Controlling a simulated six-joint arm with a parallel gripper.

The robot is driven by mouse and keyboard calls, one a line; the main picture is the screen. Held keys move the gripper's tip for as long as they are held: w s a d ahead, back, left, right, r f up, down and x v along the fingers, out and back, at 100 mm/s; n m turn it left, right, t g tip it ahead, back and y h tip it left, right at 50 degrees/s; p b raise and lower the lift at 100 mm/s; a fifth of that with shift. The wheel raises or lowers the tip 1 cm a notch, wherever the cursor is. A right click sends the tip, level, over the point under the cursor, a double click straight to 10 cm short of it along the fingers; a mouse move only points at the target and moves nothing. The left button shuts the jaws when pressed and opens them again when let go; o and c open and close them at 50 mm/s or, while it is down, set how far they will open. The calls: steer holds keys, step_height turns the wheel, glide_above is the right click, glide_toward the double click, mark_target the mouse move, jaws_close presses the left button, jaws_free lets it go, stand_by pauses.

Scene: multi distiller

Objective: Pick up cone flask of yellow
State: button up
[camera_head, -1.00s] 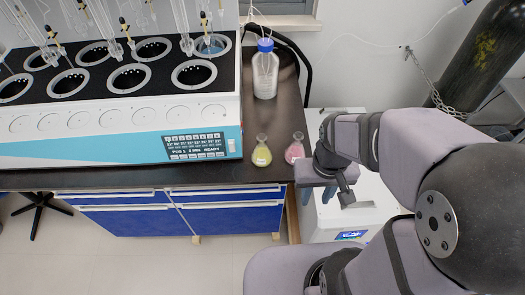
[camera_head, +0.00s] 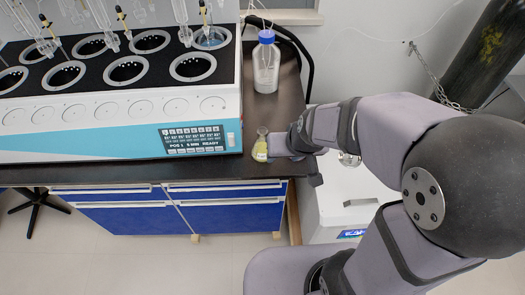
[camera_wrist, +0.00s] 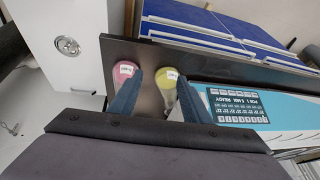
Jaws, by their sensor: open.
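In the wrist view the yellow flask (camera_wrist: 168,80) shows between my two fingertips, nearer the right one. The fingers appear clear of it, though exact contact cannot be told. My gripper (camera_wrist: 159,76) is open and empty. In the head view my gripper (camera_head: 277,145) is just right of the yellow flask. A pink flask (camera_wrist: 123,73) stands left of my left finger in the wrist view; my gripper hides it in the head view.
The white and blue distiller (camera_head: 120,115) stands close behind and left of the yellow flask. A blue-capped bottle (camera_head: 266,68) stands at the back. The bench top (camera_head: 90,174) ends near the flasks, above blue drawers. A white box (camera_head: 345,200) is at right.

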mark_target(262, 138)
steer(key=w+a+r+m+t+h+b, duration=0.1)
steer(key=w+a+t+h+b, duration=0.15)
steer(key=w+t+b, duration=0.4)
steer(key=w+a+r+m+t+h+b, duration=0.1)
steer(key=w+a+t+b, duration=0.25)
steer(key=w, duration=0.55)
steer(key=s+f+m+h+b, duration=0.1)
steer(key=s, duration=0.1)
steer(key=s+f+m+t+h+b, duration=0.1)
steer(key=s+f+h+b, duration=0.1)
steer(key=s, duration=0.1)
steer(key=s+f+m+h+b, duration=0.1)
steer(key=s+f+h, duration=0.1)
steer(key=shift+s+f+t, duration=0.15)
steer(key=shift+s+t, duration=0.1)
steer(key=shift+t, duration=0.15)
steer(key=shift+s+f+m+h+b, duration=0.1)
steer(key=shift+s+m+h+b, duration=0.25)
steer(key=shift+s, duration=0.25)
steer(key=shift+x, duration=1.05)
steer(key=shift+w+d+r+p, duration=0.15)
steer(key=shift+w+d, duration=0.05)
steer(key=shift+w, duration=0.4)
steer(key=shift+w+d+r+p, duration=0.15)
steer(key=shift+w, duration=0.45)
steer(key=shift+w+d+r+p, duration=0.15)
steer(key=shift+w+d+r, duration=0.05)
steer(key=shift+w, duration=0.4)
steer(key=shift+x, duration=0.8)
steer(key=shift+a, duration=0.1)
